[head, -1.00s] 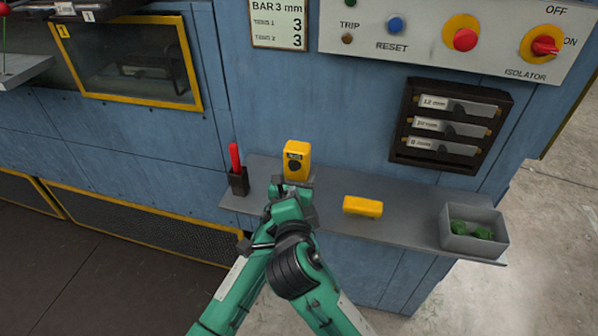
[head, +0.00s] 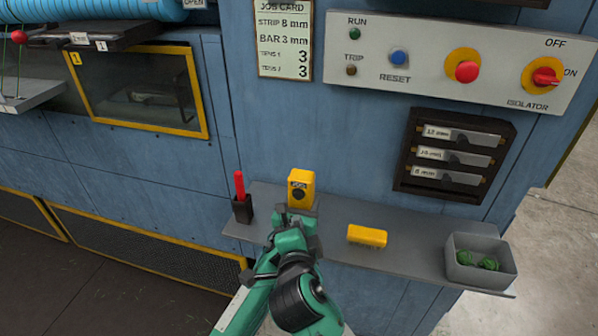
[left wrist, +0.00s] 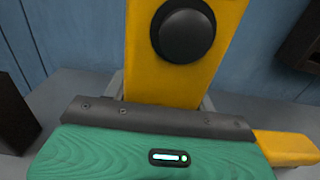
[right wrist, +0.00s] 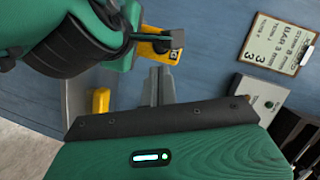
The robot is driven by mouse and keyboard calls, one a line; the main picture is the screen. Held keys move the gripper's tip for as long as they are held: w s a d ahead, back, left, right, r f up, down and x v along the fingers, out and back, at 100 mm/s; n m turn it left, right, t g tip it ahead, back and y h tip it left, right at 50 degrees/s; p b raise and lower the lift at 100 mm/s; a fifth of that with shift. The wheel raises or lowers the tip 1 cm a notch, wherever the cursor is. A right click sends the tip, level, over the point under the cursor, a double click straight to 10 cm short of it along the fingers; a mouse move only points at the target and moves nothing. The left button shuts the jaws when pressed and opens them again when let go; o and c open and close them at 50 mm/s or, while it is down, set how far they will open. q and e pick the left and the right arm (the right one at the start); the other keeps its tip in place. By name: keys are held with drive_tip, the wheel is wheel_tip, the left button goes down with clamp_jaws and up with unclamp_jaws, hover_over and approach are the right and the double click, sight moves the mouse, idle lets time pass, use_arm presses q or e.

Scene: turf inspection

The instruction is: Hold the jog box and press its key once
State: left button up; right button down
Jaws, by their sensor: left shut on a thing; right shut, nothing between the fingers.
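The yellow jog box (head: 301,181) stands upright at the shelf's left part, its round black key facing me. In the left wrist view the key (left wrist: 183,35) is large and uncovered. My left gripper (left wrist: 162,98) is shut on the lower part of the jog box, one finger on each side.
A grey shelf (head: 410,258) carries a dark holder with a red pen-like item (head: 240,186), a lying yellow block (head: 367,236) and a grey bin (head: 480,262) with green pieces. The control panel (head: 430,75) and a dark rack (head: 452,155) are on the blue wall above.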

drive_tip(key=s+d+f+m+y, duration=0.2)
drive_tip(key=m+y, duration=0.3)
drive_tip(key=m, duration=1.1)
drive_tip(key=s+d+f+m+y, duration=0.1)
drive_tip(key=d+m+y, duration=0.3)
drive_tip(key=m, duration=1.2)
drive_tip(key=shift+s+f+y, duration=0.35)
drive_tip(key=shift+f+y, duration=0.55)
